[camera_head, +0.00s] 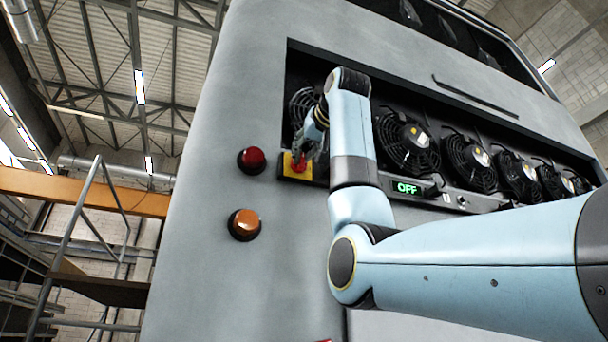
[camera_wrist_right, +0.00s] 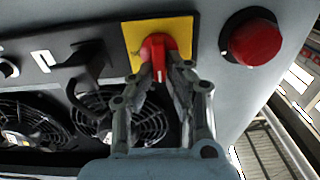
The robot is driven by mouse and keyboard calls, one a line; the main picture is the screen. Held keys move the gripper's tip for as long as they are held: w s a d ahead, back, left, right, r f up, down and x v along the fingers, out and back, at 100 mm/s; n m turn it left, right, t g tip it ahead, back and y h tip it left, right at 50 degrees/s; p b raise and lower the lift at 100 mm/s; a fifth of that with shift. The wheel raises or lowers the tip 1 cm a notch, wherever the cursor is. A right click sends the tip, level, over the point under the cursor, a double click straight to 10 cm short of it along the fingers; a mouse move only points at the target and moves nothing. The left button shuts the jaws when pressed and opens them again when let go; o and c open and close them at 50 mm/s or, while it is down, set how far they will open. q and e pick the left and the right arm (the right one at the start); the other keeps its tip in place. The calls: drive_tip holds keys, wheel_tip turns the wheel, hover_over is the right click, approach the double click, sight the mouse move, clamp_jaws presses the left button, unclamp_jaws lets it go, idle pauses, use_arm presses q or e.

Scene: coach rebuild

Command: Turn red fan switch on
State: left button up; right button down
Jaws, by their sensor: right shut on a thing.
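The red fan switch (camera_wrist_right: 158,52) is a rotary knob on a yellow plate (camera_wrist_right: 183,28), shown in the right wrist view. In the head view the red switch (camera_head: 299,165) sits on its yellow plate (camera_head: 287,170) at the lower left corner of the fan bay. My right gripper (camera_wrist_right: 163,72) has its fingers on both sides of the knob and is shut on it. In the head view my right gripper (camera_head: 308,155) partly covers the switch. A small display (camera_head: 407,188) beside the switch reads OFF in green. My left gripper is not in view.
A red lamp (camera_head: 251,160) and an orange lamp (camera_head: 244,224) are on the grey coach panel (camera_head: 215,280) left of the switch. Several black fans (camera_head: 408,143) line the bay. A black handle (camera_head: 475,95) is above them. A metal ladder stands at the left.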

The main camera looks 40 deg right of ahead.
drive_tip(key=shift+s+d+f+m+b, duration=0.2)
drive_tip(key=shift+m+b, duration=0.95)
drive_tip(key=shift+m, duration=1.75)
drive_tip(key=shift+w+d+f+m+b, duration=0.1)
drive_tip(key=shift+d+f+m+b, duration=0.2)
drive_tip(key=shift+m+b, duration=1.75)
drive_tip(key=shift+s+d+f+m+b, duration=0.1)
drive_tip(key=shift+d+f+m+b, duration=0.15)
drive_tip(key=shift+m, duration=3.5)
drive_tip(key=shift+w+f, duration=0.1)
drive_tip(key=c, duration=1.8)
unclamp_jaws()
drive_tip(key=o, duration=0.5)
drive_tip(key=shift+c, duration=0.2)
